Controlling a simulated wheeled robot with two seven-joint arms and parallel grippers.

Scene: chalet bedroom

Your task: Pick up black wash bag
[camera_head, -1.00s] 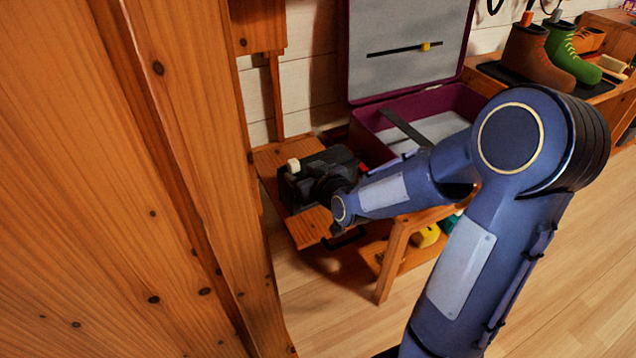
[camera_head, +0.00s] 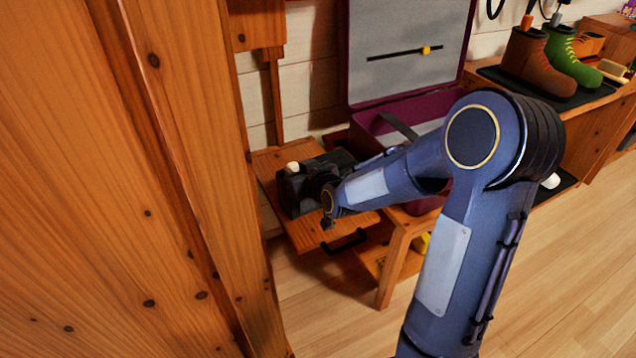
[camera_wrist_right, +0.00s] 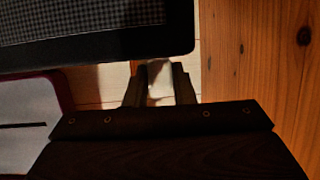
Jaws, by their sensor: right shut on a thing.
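The black wash bag (camera_head: 290,195) shows in the head view as a dark, boxy shape over the small wooden surface. My right gripper (camera_head: 316,182) is at its near right side, and the two dark shapes partly merge. In the wrist view, the dark edge with a woven-looking panel (camera_wrist_right: 95,28) at the top seems to be the bag. Below it, my two right fingers (camera_wrist_right: 160,76) are closed with a pale piece between them; whether it belongs to the bag I cannot tell. Bag lift cannot be judged. My left gripper is out of view.
An open purple suitcase (camera_head: 440,107) stands behind the bag. A wooden cabinet or post (camera_head: 190,200) fills the left. The wooden surface has a black handle (camera_head: 345,242). Boots (camera_head: 535,62) stand on a bench at the right. Bare floor (camera_head: 560,270) lies at lower right.

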